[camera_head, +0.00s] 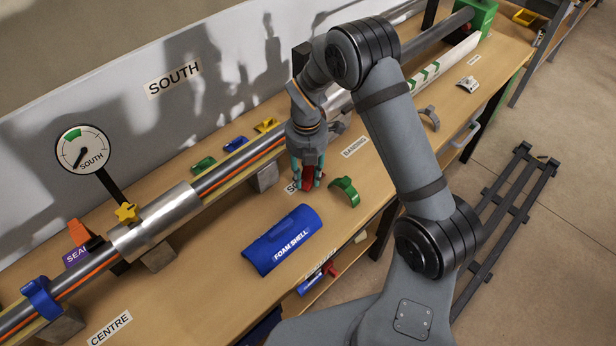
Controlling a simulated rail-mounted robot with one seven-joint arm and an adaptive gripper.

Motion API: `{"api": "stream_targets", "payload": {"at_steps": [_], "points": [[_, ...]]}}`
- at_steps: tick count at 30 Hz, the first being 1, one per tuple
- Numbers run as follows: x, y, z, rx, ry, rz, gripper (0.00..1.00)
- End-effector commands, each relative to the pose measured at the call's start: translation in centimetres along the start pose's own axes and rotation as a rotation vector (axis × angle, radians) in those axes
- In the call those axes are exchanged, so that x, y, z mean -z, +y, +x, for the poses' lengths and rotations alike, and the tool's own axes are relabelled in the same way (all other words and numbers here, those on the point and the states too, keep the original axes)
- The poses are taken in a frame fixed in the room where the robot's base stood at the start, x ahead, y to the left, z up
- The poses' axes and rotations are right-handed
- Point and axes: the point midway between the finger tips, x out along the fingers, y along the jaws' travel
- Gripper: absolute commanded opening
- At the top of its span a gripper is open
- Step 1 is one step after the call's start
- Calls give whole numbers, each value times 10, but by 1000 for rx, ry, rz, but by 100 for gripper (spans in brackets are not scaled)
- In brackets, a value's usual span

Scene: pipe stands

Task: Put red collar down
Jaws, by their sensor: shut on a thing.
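The red collar (308,178) is between the fingers of my gripper (307,182), low over the wooden bench, just left of the green collar. My gripper points down and is shut on the red collar. The fingers hide part of the collar, and I cannot tell whether it touches the bench top. A white label beneath it is partly covered, with only its first letter or so showing.
A green collar (344,191) lies close to the right. A blue foam shell (283,240) lies in front. The pipe (225,177) on its stands runs behind, with a gauge (83,148) at left. A grey collar (429,117) lies further right. Bare bench shows left of the foam shell.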

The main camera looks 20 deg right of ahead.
Motion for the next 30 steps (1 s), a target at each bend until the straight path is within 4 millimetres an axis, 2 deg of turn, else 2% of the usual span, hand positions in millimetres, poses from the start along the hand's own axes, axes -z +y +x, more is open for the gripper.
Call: {"api": "stream_targets", "payload": {"at_steps": [3, 14, 20, 23, 24, 30], "points": [[0, 0, 0, 0, 0, 0, 0], [0, 0, -3, -1, 0, 0, 0], [0, 1, -22, -3, -3, -1, 0], [-1, 2, -43, -6, -4, 0, 0], [-2, -11, -47, -2, -2, 6, 0], [-3, -56, -74, -3, -3, 4, 0]]}}
